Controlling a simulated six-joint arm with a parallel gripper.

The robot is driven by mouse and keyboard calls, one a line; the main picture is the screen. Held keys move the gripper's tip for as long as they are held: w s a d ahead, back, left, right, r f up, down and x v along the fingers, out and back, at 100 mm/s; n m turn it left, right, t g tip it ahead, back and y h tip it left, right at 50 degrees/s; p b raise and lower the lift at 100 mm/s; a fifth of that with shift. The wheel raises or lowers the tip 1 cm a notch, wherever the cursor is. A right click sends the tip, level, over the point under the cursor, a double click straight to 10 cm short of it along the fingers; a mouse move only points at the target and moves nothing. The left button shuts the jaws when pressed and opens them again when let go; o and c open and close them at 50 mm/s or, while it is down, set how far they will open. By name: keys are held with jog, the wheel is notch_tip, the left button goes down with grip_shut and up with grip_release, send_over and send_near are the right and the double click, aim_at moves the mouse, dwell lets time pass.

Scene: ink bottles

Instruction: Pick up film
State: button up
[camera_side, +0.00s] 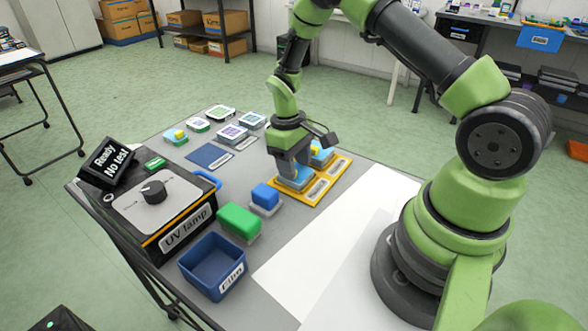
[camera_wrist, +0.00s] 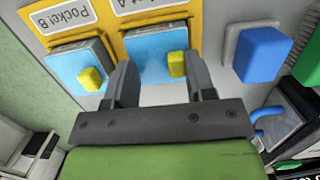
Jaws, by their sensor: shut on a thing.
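A yellow tray (camera_side: 301,203) with labelled pockets lies on the table and holds two light-blue pieces with yellow tabs, which look like films. The nearer film (camera_side: 289,184) is in the pocket under my gripper (camera_side: 296,180). In the wrist view my gripper (camera_wrist: 162,84) has one finger on each side of this film (camera_wrist: 148,44), with its yellow tab between them. The gripper is shut on it, and the film is at the tray, with no clear gap visible. The other film (camera_wrist: 72,62) sits beside it in the pocket labelled Pocket B, untouched.
A blue block (camera_side: 265,195) and a green block (camera_side: 239,221) stand left of the tray. A navy bin (camera_side: 200,277) and a UV lamp box (camera_side: 165,203) are farther left. Several small labelled items stand at the back. White sheets (camera_side: 335,255) cover the right front.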

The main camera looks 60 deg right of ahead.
jog(key=shift+r, duration=0.1)
notch_tip(320, 180, up, 15)
jog(key=shift+f, duration=0.1)
dwell(0.7)
